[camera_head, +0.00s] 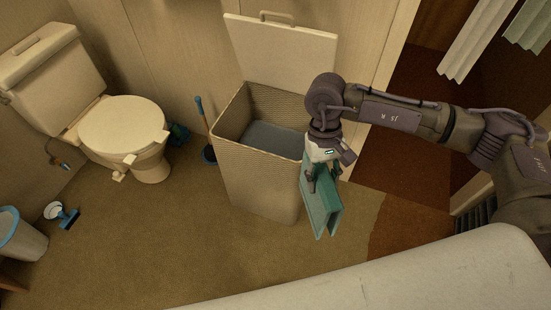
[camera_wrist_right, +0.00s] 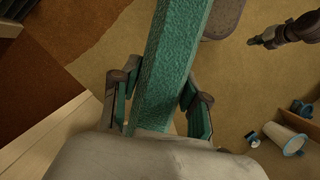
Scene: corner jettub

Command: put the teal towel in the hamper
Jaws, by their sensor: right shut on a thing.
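The teal towel (camera_head: 320,205) is folded and hangs from my right gripper (camera_head: 322,175), which is shut on its upper part. In the right wrist view the towel (camera_wrist_right: 165,70) runs between the fingers of my right gripper (camera_wrist_right: 160,95). The hamper (camera_head: 262,185) is a tall beige woven box with its pale lid (camera_head: 280,52) raised at the back. A grey-blue surface shows inside it. The towel is outside the hamper, in front of its right side in the head view. My left gripper (camera_wrist_right: 262,40) shows small and dark at the upper right of the wrist view; its fingers are unclear.
A toilet (camera_head: 122,125) stands at the left, with a blue-handled brush (camera_head: 203,125) between it and the hamper. A bin (camera_head: 22,235) and a blue-and-white item (camera_head: 62,213) are at the far left. A pale edge (camera_head: 400,275) crosses the front.

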